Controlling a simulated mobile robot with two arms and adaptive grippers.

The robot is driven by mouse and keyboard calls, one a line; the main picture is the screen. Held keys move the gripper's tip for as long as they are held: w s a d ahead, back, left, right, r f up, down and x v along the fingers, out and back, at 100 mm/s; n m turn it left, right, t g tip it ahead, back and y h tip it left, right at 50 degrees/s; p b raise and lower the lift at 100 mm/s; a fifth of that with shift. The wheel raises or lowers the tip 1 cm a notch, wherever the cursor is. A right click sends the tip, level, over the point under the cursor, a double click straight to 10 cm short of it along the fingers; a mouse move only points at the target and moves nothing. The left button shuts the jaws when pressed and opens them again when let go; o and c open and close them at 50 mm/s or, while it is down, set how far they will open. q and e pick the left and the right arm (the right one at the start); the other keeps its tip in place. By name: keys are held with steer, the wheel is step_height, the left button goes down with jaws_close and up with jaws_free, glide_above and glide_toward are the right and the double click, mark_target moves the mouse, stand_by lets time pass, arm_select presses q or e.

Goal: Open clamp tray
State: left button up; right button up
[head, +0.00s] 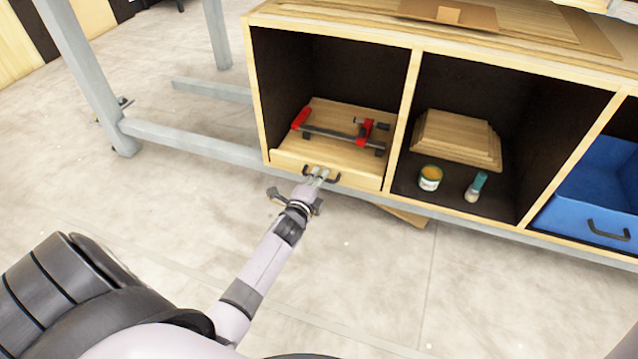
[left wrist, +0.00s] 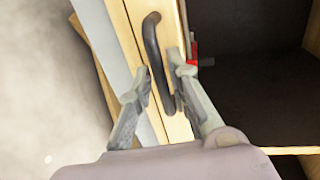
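The clamp tray (head: 358,172) is a light wooden tray in the left compartment of the bench, with its front about level with the compartment opening. A red and black clamp (head: 340,132) lies on it. The tray has a dark bow handle (head: 334,177), which also shows in the left wrist view (left wrist: 152,48). My left gripper (head: 318,174) is at the handle. In the left wrist view its two fingers (left wrist: 160,72) are apart, one on each side of the handle bar, with a gap showing on the left side. My right gripper is not in view.
The middle compartment holds stacked wooden boards (head: 456,138), a tin (head: 430,178) and a small teal-topped item (head: 476,186). A blue drawer (head: 590,205) with a dark handle fills the right compartment. Grey metal legs and rails (head: 185,137) stand left. The floor in front is mostly clear.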

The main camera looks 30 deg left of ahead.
arm_select(q)
steer(key=shift+w, duration=0.3)
steer(key=shift+c, duration=0.5)
jaws_close()
